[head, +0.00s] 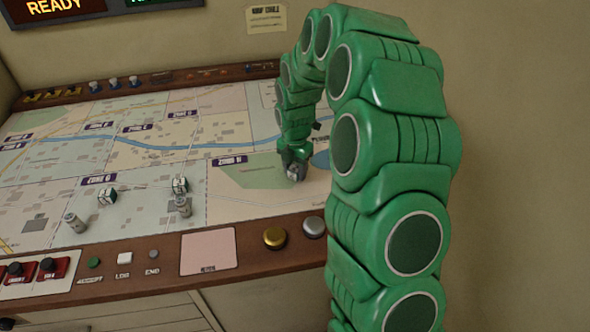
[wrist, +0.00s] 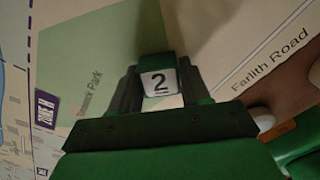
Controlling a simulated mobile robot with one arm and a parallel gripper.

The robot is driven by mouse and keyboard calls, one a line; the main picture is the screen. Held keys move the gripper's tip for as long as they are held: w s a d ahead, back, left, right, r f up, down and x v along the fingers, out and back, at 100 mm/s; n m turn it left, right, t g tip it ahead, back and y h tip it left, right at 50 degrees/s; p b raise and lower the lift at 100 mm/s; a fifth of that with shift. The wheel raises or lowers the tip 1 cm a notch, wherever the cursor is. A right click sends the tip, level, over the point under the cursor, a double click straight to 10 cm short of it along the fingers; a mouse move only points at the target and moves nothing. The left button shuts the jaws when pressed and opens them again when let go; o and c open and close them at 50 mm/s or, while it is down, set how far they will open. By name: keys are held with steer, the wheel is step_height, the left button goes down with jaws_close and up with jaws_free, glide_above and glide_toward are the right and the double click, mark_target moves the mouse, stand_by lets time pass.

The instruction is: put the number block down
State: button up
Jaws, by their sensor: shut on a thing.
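In the wrist view my gripper (wrist: 160,88) is shut on a number block (wrist: 158,82), a small white and green block with a black "2" on its face. The block is between the two dark fingers, over the map near the printed words "Bessick Park". In the head view my gripper (head: 295,172) is low over the right part of the map table (head: 240,205), by the green park patch. The block is too small there to make out clearly. I cannot tell whether it touches the map.
Two white and green blocks (head: 107,197) (head: 180,185) and two small cylindrical pieces (head: 75,222) (head: 183,206) stand on the map to the left. The front wooden edge carries buttons, a pink pad (head: 208,251) and a gold knob (head: 275,237). The map around my gripper is clear.

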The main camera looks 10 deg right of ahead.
mark_target(295, 168)
steer(key=shift+f, duration=0.25)
steer(key=shift+f, duration=0.1)
steer(key=o, duration=1)
steer(key=shift+o, duration=0.2)
step_height(295, 168, up, 12)
steer(key=f, duration=0.1)
steer(key=s+r+m, duration=0.6)
steer(key=s+r, duration=0.1)
steer(key=s, duration=0.3)
steer(key=s+d+r+m+g, duration=0.1)
steer(key=s+r+m, duration=0.1)
steer(key=s+m, duration=1.9)
steer(key=s, duration=1)
steer(key=shift+s+r+g, duration=0.15)
steer(key=shift+s+g, duration=0.1)
steer(key=shift+g, duration=0.15)
